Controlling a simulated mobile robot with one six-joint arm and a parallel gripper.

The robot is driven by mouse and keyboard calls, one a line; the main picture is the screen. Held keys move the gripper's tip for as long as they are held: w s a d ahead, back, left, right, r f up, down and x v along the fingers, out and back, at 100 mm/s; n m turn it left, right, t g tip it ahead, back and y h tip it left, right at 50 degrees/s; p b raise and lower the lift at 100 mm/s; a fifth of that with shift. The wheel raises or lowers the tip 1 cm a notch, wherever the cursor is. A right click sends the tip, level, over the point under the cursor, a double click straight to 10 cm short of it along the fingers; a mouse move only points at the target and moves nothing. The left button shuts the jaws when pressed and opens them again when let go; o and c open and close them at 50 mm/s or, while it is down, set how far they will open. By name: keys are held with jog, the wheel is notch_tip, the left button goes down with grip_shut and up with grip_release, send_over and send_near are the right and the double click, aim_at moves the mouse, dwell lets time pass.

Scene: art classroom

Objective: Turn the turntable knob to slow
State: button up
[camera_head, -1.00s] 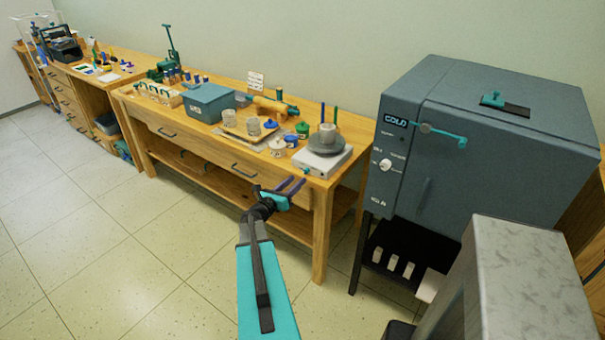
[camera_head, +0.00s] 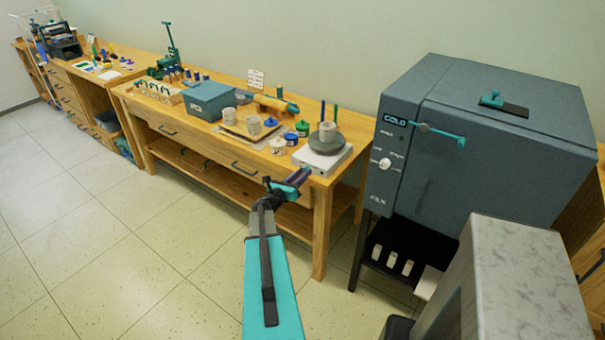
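The turntable is a pale box (camera_head: 334,162) with a dark grey round disc (camera_head: 327,145) on top, at the right end of the wooden bench. A small grey pot (camera_head: 327,131) stands on the disc. My gripper (camera_head: 300,175) is at the front left of the turntable box, by the bench's front edge. Its dark fingers overlap each other in this view, so their opening is unclear. The knob on the box's front is not clearly visible; the fingers cover that area. I cannot tell whether they touch it.
Jars (camera_head: 278,146), a tray (camera_head: 247,133) with cups and a blue-grey box (camera_head: 208,100) stand left of the turntable. A big grey kiln (camera_head: 480,140) stands right of the bench. A pale grey block (camera_head: 530,280) is at the near right. The floor at left is clear.

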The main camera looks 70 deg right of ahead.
grip_shut()
jog(key=shift+f+b, duration=0.2)
jog(key=shift+b, duration=0.45)
jog(key=shift+s+f+m+b, duration=0.1)
jog(key=shift+m+b, duration=0.6)
jog(key=shift+b, duration=0.4)
jog(key=m+b, duration=0.5)
jog(key=b, duration=0.5)
jog(key=shift+s, duration=0.15)
jog(key=shift+m+b, duration=0.45)
jog(key=shift+m, duration=0.05)
